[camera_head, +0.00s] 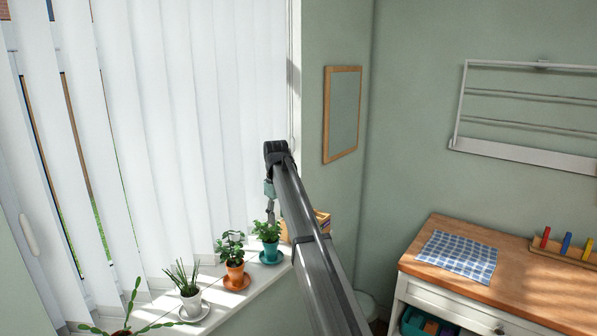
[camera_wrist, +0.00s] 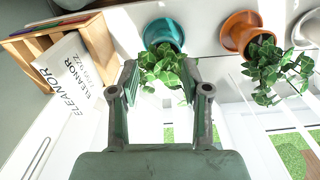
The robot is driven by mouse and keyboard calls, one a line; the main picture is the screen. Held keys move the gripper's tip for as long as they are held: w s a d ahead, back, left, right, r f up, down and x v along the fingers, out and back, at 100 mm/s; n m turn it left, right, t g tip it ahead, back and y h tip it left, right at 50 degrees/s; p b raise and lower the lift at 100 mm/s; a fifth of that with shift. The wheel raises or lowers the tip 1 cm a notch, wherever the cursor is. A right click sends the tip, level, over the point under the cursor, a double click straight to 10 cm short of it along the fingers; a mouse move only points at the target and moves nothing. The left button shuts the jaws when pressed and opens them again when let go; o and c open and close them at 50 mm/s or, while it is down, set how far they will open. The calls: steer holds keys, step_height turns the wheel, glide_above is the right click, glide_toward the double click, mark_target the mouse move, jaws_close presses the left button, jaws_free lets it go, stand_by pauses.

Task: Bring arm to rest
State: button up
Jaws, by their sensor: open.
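My arm (camera_head: 308,232) reaches up and forward in the head view, in front of the window sill. My gripper (camera_wrist: 158,75) is open in the wrist view, with its two fingers apart. The leaves of the plant in the teal pot (camera_wrist: 164,35) show between and beyond the fingertips. Nothing is visibly held. In the head view the end of the arm hangs above that plant (camera_head: 267,233), close to the blinds. Whether the fingers touch the leaves cannot be told.
An orange-potted plant (camera_head: 235,271), a white-potted plant (camera_head: 190,303) and a cactus (camera_head: 128,318) line the sill. A wooden crate (camera_wrist: 90,40) holds a paper marked "ELEANOR". White vertical blinds (camera_head: 190,120) hang behind. A wooden-topped cabinet (camera_head: 545,296) stands right, below a wall rack (camera_head: 530,152).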

steer(key=s+d+f+m, duration=0.2)
steer(key=s+d+f, duration=0.4)
steer(key=s+f, duration=0.45)
steer(key=s+d+f+m, duration=0.2)
steer(key=s+d+f, duration=0.45)
steer(key=f, duration=0.65)
steer(key=s+d+f+m, duration=0.3)
steer(key=s+d+f, duration=0.3)
steer(key=s+f, duration=0.45)
steer(key=s+d+f+m+g, duration=0.1)
steer(key=s+f+g, duration=0.1)
steer(key=s+f, duration=0.7)
steer(key=s+d+f+g, duration=0.2)
steer(key=s+f, duration=0.7)
steer(key=s, duration=1)
steer(key=s+d+f+m+g, duration=0.1)
steer(key=s+d+f+g, duration=0.1)
steer(key=s+f, duration=0.7)
steer(key=s, duration=0.5)
steer(key=shift+s+m+g, duration=0.3)
steer(key=shift+g, duration=0.1)
